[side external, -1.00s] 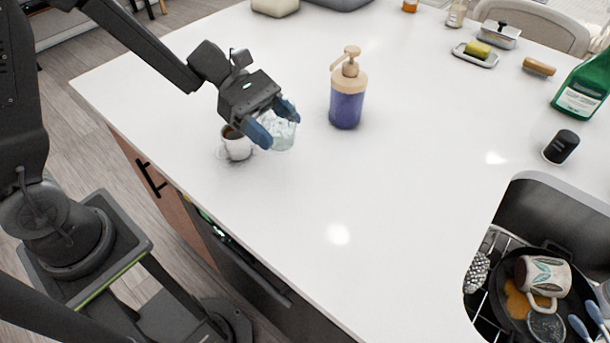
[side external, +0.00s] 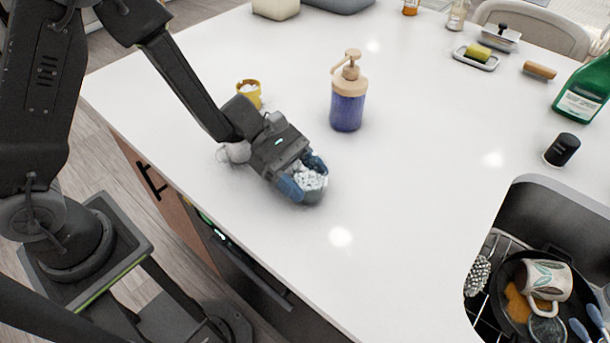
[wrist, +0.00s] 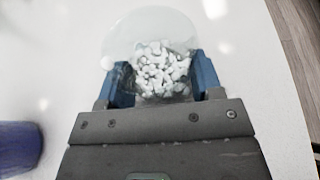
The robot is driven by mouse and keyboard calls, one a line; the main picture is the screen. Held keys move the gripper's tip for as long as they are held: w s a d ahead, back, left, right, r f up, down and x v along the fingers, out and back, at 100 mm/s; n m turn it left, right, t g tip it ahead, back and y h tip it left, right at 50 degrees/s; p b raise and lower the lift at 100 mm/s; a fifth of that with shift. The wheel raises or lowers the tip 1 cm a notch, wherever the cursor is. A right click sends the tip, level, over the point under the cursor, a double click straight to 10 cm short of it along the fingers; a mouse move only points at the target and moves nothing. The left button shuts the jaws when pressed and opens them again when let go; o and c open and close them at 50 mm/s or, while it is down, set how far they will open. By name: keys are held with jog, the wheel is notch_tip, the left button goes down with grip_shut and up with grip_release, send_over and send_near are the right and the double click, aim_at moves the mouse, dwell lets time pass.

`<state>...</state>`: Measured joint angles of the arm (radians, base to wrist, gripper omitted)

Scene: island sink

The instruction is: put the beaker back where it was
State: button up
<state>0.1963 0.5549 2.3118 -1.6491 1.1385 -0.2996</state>
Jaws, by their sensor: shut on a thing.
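The clear beaker (side external: 314,193) holds white pellets and is between the blue fingertips of my gripper (side external: 303,178), over the open white counter. My gripper is shut on it. In the wrist view the beaker (wrist: 150,40) shows its round clear rim and the pellets (wrist: 160,70), with a finger of my gripper (wrist: 153,85) on each side. It looks roughly upright. I cannot tell whether its base touches the counter.
A purple soap pump (side external: 347,100) stands behind the beaker. The sink (side external: 560,215) is at right. The counter's middle is clear.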

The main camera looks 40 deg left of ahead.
jog(key=shift+f, duration=0.1)
jog(key=o, duration=1)
